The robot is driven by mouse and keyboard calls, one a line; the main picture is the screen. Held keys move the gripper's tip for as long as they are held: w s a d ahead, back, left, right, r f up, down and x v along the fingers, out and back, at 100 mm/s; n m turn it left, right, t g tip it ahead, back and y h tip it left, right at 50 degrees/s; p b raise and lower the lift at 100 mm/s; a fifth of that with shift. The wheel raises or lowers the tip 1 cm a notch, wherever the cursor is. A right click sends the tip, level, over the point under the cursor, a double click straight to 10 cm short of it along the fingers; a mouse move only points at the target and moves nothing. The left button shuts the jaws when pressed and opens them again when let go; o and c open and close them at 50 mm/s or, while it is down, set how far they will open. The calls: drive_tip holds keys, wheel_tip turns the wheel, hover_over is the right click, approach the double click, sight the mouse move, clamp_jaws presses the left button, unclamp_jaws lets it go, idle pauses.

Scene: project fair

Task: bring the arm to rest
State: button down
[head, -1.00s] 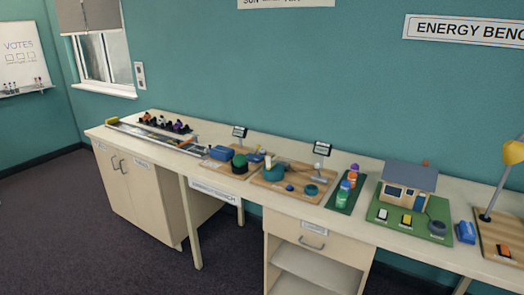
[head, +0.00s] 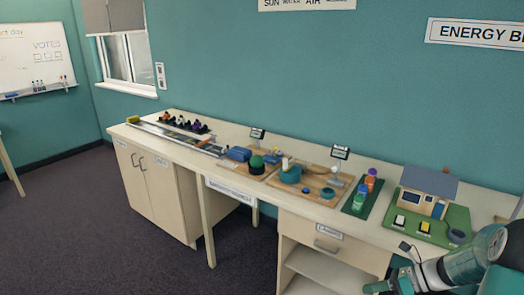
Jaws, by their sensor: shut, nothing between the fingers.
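My arm (head: 468,264) reaches in from the lower right of the head view, with a grey and teal link in front of the bench. My gripper (head: 378,287) is at the bottom edge, partly cut off. It is shut and empty, and touches none of the things on the bench.
The long bench (head: 314,211) runs along the teal wall. On it stand a model house (head: 428,190) on a green mat, colored bottles (head: 361,192), wooden boards with a teal pot (head: 290,174), and a blue box (head: 239,154). Open floor (head: 80,225) lies at left.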

drive_tip(key=s+a+r+n+t+h, duration=0.1)
drive_tip(key=s+a+r+n+h, duration=0.4)
drive_tip(key=n, duration=0.9)
drive_tip(key=s+a+r+n+t+h, duration=0.1)
drive_tip(key=s+a+r+n+h, duration=0.5)
drive_tip(key=s+a+r+n, duration=0.4)
drive_tip(key=shift+s+a+r+n, duration=0.3)
drive_tip(key=shift+s+r+n, duration=1.4)
drive_tip(key=shift+r+n, duration=0.75)
drive_tip(key=shift+r+m, duration=0.2)
drive_tip(key=shift+m, duration=0.05)
